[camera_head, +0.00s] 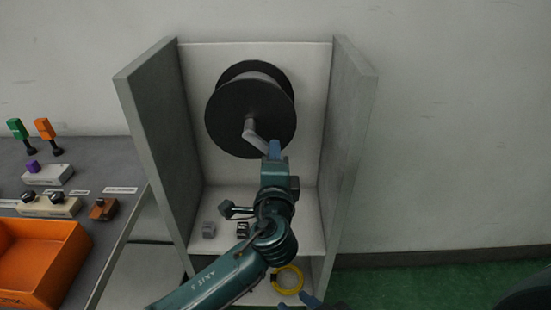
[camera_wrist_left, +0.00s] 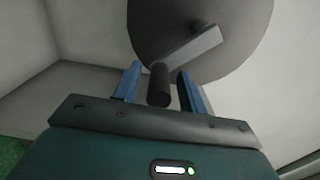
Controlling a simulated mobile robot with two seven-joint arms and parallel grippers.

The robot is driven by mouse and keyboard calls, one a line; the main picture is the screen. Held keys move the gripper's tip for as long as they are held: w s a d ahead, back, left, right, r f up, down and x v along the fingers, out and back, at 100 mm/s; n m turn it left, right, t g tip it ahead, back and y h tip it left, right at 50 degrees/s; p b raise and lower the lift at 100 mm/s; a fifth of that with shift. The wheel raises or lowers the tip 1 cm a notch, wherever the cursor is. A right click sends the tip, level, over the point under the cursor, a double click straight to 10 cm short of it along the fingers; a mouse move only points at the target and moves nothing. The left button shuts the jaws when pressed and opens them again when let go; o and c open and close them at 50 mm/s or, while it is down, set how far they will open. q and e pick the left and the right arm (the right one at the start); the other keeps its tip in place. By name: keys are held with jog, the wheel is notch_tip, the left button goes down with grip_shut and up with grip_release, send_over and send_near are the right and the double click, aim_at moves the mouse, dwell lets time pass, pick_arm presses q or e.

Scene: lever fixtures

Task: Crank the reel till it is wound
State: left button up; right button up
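The reel (camera_head: 228,118) is a dark drum with wide round flanges, mounted on the back panel of a grey cabinet. Its grey crank arm (camera_head: 256,138) slants down to the right from the hub; it also shows in the left wrist view (camera_wrist_left: 190,47). A dark cylindrical crank handle (camera_wrist_left: 159,85) points towards the wrist camera. My left gripper (camera_head: 273,150) is at the crank's end. Its blue fingers (camera_wrist_left: 160,88) stand apart on either side of the handle, with gaps visible. My right gripper (camera_head: 311,300) shows only as a blue tip at the bottom edge; its opening is hidden.
Tall cabinet side walls (camera_head: 152,150) (camera_head: 349,150) flank the reel. A yellow ring (camera_head: 287,280) lies below. At left, a grey table (camera_head: 110,165) carries an orange tray (camera_head: 45,265), levers and switches.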

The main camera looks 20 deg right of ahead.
pick_arm(q)
jog(key=shift+d+r, duration=0.1)
jog(key=shift+r, duration=0.05)
jog(key=shift+s, duration=0.2)
jog(key=v, duration=1.2)
jog(key=shift+s, duration=0.4)
jog(key=w+d+m, duration=0.1)
jog(key=w+m, duration=0.3)
jog(key=m, duration=0.1)
jog(key=w+d+m+b, duration=0.1)
jog(key=w+m, duration=0.3)
jog(key=m, duration=0.1)
jog(key=w+m, duration=0.5)
jog(key=shift+d+b, duration=0.4)
